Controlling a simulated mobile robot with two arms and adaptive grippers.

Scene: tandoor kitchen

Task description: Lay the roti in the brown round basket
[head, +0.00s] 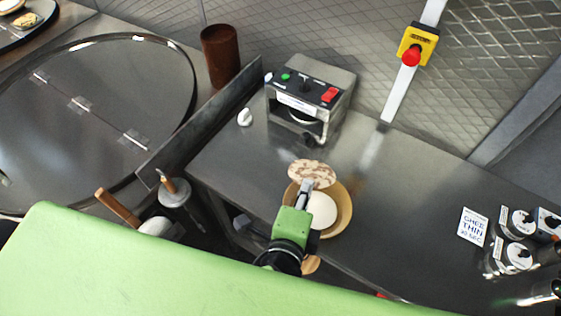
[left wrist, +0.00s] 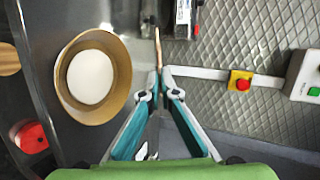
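The roti (head: 312,173) is a pale flat disc with brown spots. My left gripper (head: 307,186) is shut on its edge. In the left wrist view the fingertips (left wrist: 159,73) meet on the roti (left wrist: 157,45), which shows edge-on as a thin strip. The brown round basket (head: 344,212) stands on the dark counter, with a white round thing inside. In the head view the roti overlaps the basket's far rim. In the left wrist view the basket (left wrist: 123,80) lies left of the fingers, with a gap to the roti. My right gripper is not in view.
A control box (head: 312,90) with red and green buttons stands behind on the counter. A white "GHEE THIN" card (head: 473,226) and several jars (head: 515,255) stand at the right. A large round dark lid (head: 95,120) is at the left. Counter right of the basket is clear.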

